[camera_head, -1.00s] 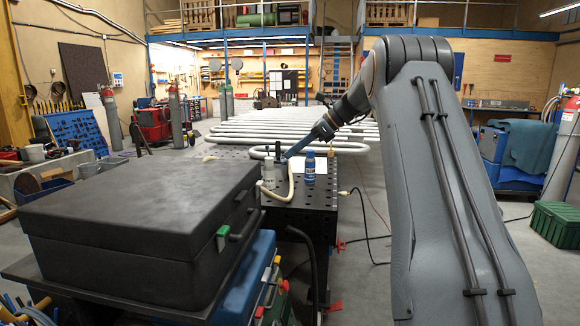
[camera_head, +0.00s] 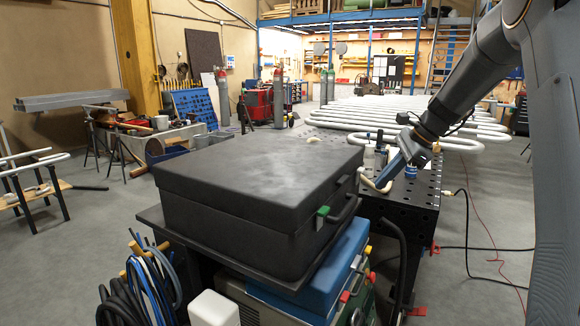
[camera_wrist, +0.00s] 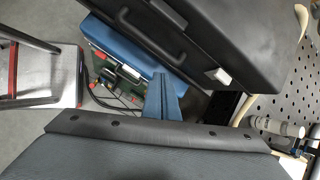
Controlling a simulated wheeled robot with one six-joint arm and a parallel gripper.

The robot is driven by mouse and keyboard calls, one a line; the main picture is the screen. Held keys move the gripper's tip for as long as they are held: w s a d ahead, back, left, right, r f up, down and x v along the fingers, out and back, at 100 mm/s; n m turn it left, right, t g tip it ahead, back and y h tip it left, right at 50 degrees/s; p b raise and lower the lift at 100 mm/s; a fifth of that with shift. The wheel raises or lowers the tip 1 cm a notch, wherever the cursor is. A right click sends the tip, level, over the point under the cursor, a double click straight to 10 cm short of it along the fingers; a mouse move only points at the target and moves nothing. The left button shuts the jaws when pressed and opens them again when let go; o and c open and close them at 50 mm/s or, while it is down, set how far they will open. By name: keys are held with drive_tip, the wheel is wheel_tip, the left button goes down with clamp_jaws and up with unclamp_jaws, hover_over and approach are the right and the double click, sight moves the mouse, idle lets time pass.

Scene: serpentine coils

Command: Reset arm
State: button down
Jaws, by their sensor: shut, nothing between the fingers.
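My gripper (camera_head: 388,174) shows in the head view as a slim blue pair of fingers at the end of my dark arm, pointing down and to the left. It is shut and empty, in front of the perforated table's left part and just right of the black case. In the wrist view the blue fingers (camera_wrist: 163,98) are together, with nothing between them. A blue bottle (camera_head: 411,170) shows beside the gripper in the head view, partly hidden by it.
A cable (camera_head: 468,235) lies on the floor at right. Open floor (camera_head: 80,255) is at left.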

drive_tip(key=s+a+f+n+h, duration=0.1)
drive_tip(key=s+f+n, duration=0.4)
drive_tip(key=s, duration=0.5)
drive_tip(key=s+a+f+n+g+h, duration=0.1)
drive_tip(key=s+a+f+n+h, duration=0.1)
drive_tip(key=s+a+f+n, duration=0.2)
drive_tip(key=s+a+f+n+h, duration=0.2)
drive_tip(key=s+f+n, duration=0.3)
drive_tip(key=s, duration=1.2)
drive_tip(key=a+n, duration=0.1)
drive_tip(key=n, duration=0.3)
drive_tip(key=shift+s+a+f+g, duration=0.2)
drive_tip(key=shift+s+f+g, duration=0.1)
drive_tip(key=shift+s+f, duration=0.1)
